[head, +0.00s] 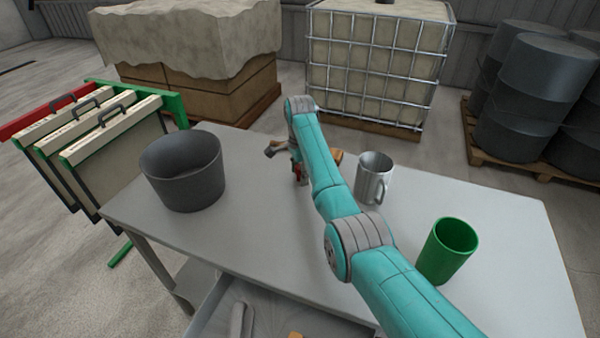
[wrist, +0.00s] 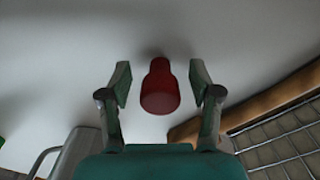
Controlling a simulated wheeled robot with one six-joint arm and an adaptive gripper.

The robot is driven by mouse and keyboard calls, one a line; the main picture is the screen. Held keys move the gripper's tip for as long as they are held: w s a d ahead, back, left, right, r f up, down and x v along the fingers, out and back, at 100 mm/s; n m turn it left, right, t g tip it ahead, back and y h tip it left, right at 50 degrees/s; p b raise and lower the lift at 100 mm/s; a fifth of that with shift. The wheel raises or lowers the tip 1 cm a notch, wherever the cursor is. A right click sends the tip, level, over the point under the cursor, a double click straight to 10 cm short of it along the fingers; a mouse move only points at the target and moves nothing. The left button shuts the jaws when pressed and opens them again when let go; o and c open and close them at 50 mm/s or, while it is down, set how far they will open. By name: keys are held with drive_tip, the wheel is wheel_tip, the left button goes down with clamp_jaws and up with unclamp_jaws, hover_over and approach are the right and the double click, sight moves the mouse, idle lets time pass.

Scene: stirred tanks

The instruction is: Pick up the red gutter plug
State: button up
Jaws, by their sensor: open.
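The red gutter plug (wrist: 160,88) shows in the wrist view between the two fingers of my gripper (wrist: 160,82), with a gap on each side. It has a wide rounded end towards the camera and a narrower end beyond. My gripper is open and empty. In the head view my gripper (head: 299,172) is low over the grey table (head: 260,235), partly hidden by my arm. Only a small bit of red shows there, so the plug is mostly hidden in that view.
A dark grey bucket (head: 184,172) stands left on the table. A metal mug (head: 373,178) and a green cup (head: 447,250) stand to the right. A brown object (head: 336,157) lies behind my arm near the mug. An open drawer (head: 262,312) is at the front.

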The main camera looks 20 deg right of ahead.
drive_tip(key=c, duration=1)
drive_tip(key=shift+c, duration=0.2)
